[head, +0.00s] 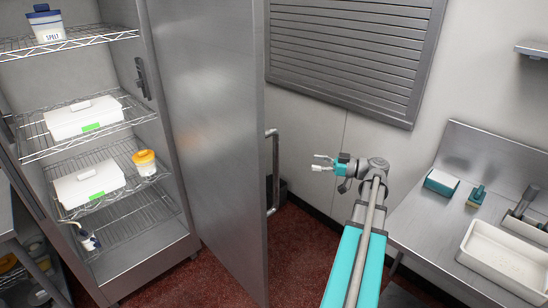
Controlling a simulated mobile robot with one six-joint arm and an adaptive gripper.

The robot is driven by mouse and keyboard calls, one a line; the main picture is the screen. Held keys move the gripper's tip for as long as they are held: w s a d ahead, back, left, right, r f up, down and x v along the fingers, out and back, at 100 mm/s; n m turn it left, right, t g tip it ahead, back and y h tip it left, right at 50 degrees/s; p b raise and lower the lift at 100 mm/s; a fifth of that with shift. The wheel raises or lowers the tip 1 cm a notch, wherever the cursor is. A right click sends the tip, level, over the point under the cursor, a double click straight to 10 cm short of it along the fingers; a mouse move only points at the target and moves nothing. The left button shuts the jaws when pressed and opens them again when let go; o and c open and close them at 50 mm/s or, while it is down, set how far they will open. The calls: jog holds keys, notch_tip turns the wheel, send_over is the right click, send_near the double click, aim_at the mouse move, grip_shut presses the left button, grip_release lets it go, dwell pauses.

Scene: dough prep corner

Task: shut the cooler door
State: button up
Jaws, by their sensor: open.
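The cooler (150,258) stands at the left with its inside and wire shelves in view. Its steel door (212,130) stands wide open, swung out toward me. The door's bar handle (275,175) shows at the door's right edge, on the outer face, which is mostly hidden from this view. My gripper (318,163) is open and empty, to the right of the handle in the picture, with its fingers pointing left toward it. A gap shows between the fingers and the handle.
White lidded tubs (82,116) and an orange-lidded container (145,162) sit on the cooler shelves. A steel counter (420,220) at the right holds a teal box (441,183), a brush (477,195) and a white tray (505,255). Red floor (300,260) is clear between door and counter.

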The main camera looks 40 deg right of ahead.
aim_at(276, 157)
jog(key=shift+w+a, duration=0.1)
jog(key=shift+a, duration=0.05)
jog(key=shift+x, duration=6.85)
grip_shut()
